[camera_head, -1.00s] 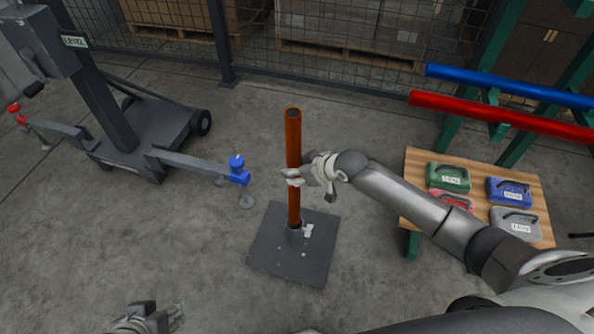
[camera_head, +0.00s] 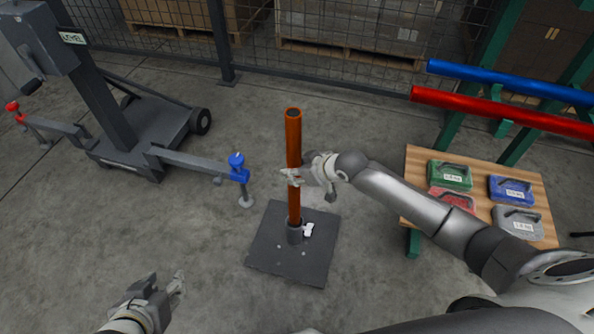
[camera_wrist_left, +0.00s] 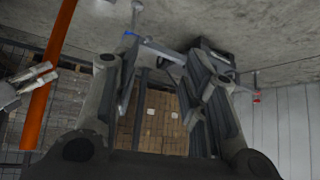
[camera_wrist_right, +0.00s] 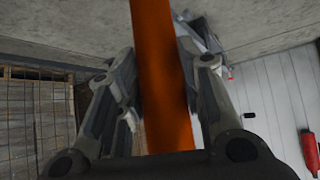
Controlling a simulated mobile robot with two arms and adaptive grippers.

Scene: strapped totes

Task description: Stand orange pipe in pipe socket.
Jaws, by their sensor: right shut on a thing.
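The orange pipe (camera_head: 294,135) stands upright in the head view. Its lower end meets the grey collar of the pipe socket (camera_head: 295,236) and seems to be inside it. The socket has a small white handle on its right side and sits on a dark square plate (camera_head: 280,259). My right gripper (camera_head: 293,177) is shut on the pipe around mid-height; the pipe also runs between its fingers in the right wrist view (camera_wrist_right: 158,75). My left gripper (camera_head: 168,288) is at the lower left, apart from the pipe. Its fingers are spread and empty in the left wrist view (camera_wrist_left: 155,95).
A wheeled lift (camera_head: 115,125) with red and blue knobs stands left. A wooden table (camera_head: 420,180) with several coloured cases is at right, below a rack holding blue (camera_head: 510,83) and red (camera_head: 490,108) pipes. A mesh fence closes the back. Floor around the plate is clear.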

